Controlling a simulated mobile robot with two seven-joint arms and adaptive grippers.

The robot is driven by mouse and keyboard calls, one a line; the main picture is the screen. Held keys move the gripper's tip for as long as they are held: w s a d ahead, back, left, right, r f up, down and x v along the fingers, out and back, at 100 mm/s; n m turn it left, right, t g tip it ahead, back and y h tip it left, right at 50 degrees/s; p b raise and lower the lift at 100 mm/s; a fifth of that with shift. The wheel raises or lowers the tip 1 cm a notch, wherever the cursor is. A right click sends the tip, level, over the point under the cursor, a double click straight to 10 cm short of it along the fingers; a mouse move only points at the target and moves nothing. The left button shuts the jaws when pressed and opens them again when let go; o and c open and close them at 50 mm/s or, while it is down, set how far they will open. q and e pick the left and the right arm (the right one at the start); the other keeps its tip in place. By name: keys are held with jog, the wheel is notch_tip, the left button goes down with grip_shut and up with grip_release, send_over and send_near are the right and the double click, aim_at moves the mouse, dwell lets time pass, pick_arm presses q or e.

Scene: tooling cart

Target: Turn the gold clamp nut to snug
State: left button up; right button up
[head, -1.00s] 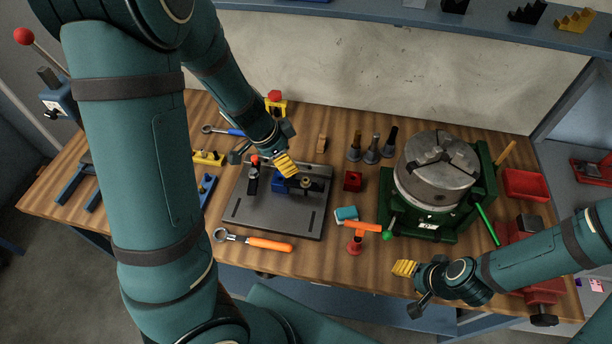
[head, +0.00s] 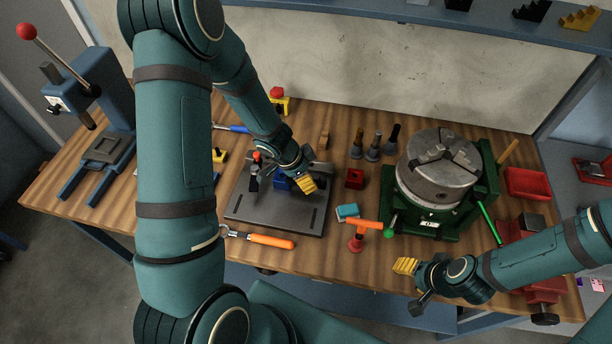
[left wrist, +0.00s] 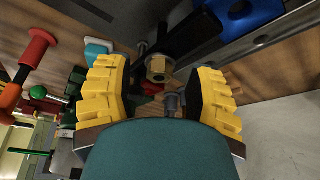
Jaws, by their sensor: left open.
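The gold clamp nut (left wrist: 157,68) shows in the left wrist view, on a bolt by a dark clamp strap (left wrist: 190,35). It lies between and beyond the two yellow fingers of my left gripper (left wrist: 160,100), which is open, with gaps on both sides. In the head view my left gripper (head: 307,186) is over the right part of the grey fixture plate (head: 275,215) and hides the nut. A blue block (head: 281,184) sits on the plate, partly hidden. My right gripper (head: 405,266) is at the bench's front edge, away from the plate; its finger gap is unclear.
A red-tipped clamp (head: 255,170) stands on the plate's left. An orange-handled wrench (head: 265,241) lies in front. A red block (head: 354,178), an orange hammer (head: 362,226) and a green-based chuck (head: 437,175) are to the right. An arbor press (head: 100,90) is at left.

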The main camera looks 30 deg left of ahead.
pick_arm(q)
jog(key=shift+w+f, duration=0.1)
jog(key=shift+f, duration=0.15)
grip_shut()
jog(key=shift+d+m, duration=0.1)
jog(key=shift+m, duration=0.3)
